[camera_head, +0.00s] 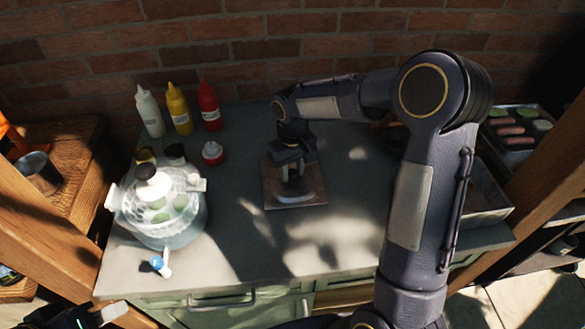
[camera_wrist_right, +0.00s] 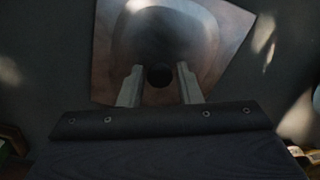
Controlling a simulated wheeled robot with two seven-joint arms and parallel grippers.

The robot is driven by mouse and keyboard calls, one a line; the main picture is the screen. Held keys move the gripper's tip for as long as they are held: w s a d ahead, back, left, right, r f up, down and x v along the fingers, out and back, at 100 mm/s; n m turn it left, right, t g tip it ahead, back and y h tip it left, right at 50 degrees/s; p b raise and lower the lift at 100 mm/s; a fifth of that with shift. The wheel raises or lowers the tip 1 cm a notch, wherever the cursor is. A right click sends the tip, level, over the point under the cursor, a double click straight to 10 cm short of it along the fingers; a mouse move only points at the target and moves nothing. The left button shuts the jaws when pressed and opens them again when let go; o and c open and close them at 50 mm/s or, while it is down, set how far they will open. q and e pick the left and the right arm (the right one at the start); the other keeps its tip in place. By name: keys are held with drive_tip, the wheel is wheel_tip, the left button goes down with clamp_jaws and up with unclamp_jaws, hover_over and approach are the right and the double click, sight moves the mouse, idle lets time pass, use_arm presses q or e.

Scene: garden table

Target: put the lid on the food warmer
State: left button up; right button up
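A square, brownish metal lid (camera_head: 282,195) with a raised middle lies on the green table's centre. In the right wrist view the lid (camera_wrist_right: 205,35) shows its round black knob (camera_wrist_right: 158,76). My right gripper (camera_head: 295,172) is over the lid, pointing down. In the wrist view its two fingers (camera_wrist_right: 159,85) are apart, one on each side of the knob, with gaps visible. A metal tray that looks like the food warmer (camera_head: 488,208) stands at the table's right end, partly hidden by my right arm. My left gripper (camera_head: 108,314) shows only partly at the bottom left corner; its fingers are unclear.
A tray of food (camera_head: 515,130) is at the far right. The table's front middle is clear.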

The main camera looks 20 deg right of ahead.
drive_tip(key=shift+o, duration=1.3)
